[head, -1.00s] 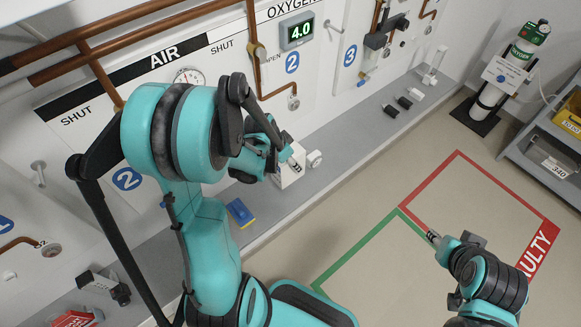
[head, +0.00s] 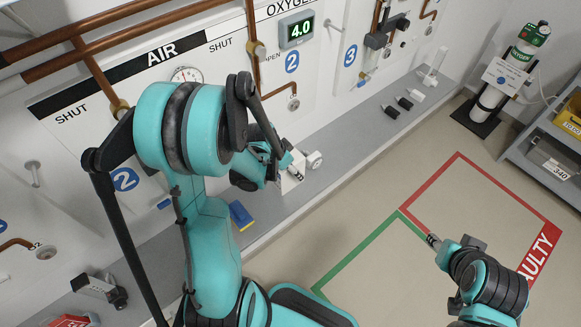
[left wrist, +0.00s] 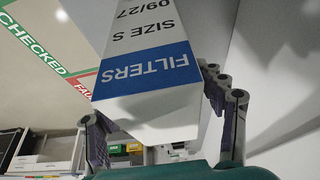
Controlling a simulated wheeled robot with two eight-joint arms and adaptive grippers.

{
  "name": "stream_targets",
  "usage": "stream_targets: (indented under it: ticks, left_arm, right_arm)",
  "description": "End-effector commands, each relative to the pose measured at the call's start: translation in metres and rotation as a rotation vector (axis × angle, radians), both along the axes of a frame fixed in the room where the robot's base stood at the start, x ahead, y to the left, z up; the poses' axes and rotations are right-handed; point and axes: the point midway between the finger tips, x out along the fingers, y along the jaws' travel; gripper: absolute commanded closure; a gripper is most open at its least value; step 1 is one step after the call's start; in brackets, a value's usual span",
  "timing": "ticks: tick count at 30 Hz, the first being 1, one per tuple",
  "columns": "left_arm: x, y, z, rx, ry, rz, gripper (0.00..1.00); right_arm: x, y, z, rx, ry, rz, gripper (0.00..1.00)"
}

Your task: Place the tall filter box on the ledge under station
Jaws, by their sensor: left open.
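The tall filter box shows close up in the left wrist view (left wrist: 146,75), white with a blue "FILTERS" band and "SIZE S" print. The fingers of my left gripper (left wrist: 165,125) are spread on either side of its near end; whether either touches it is unclear. In the head view, the white box (head: 291,184) is on or just above the grey ledge (head: 330,150), mostly hidden by my left gripper (head: 290,166). Its contact with the ledge is hidden. A blue "2" marks the station panel above. My right gripper (head: 433,240) is over the floor, its fingers too small to judge.
A blue and yellow block (head: 241,215) lies on the ledge left of the box, and a white round item (head: 315,160) right of it. Small black blocks (head: 397,106) lie farther right. A gas cylinder (head: 505,75) and a grey shelf (head: 545,150) stand at right.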

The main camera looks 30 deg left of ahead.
Motion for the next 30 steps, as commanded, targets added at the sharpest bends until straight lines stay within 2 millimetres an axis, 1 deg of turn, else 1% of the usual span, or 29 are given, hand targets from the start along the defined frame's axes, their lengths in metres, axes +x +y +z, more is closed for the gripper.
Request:
stream_targets:
  ticks: [2,5,12,15,18,22,26,29,30]
  left_arm:
    - [-0.001,0.001,0.007,0.0,0.0,0.001,0.3]
    - [-0.007,0.003,0.023,0.0,0.0,0.001,0.3]
    - [-0.027,0.011,0.074,0.0,0.001,0.002,0.3]
    - [-0.034,0.014,0.091,0.0,0.001,0.002,0.3]
    - [-0.038,0.016,0.104,0.0,0.0,0.001,0.3]
    - [-0.042,0.016,0.113,0.0,0.0,0.002,0.3]
    - [-0.047,0.004,0.128,0.009,-0.008,0.036,0.3]
    - [-0.056,-0.017,0.149,0.02,-0.026,0.096,0.3]
    - [-0.062,-0.027,0.158,0.024,-0.037,0.127,0.3]
  right_arm:
    - [0.0,0.0,0.005,0.0,0.0,0.0,0.6]
    - [0.0,0.0,0.012,0.0,0.0,0.0,0.6]
    - [0.0,0.0,0.033,0.0,0.0,0.0,0.6]
    - [0.0,0.0,0.039,0.0,0.0,0.0,0.6]
    - [0.0,0.0,0.043,0.0,0.0,0.0,0.6]
    - [0.0,0.0,0.046,0.0,0.0,0.0,0.6]
    - [0.0,0.0,0.046,0.0,0.0,0.0,0.6]
    - [0.0,0.0,0.045,0.0,0.0,0.0,0.6]
    - [0.0,0.0,0.045,0.0,0.0,0.0,0.6]
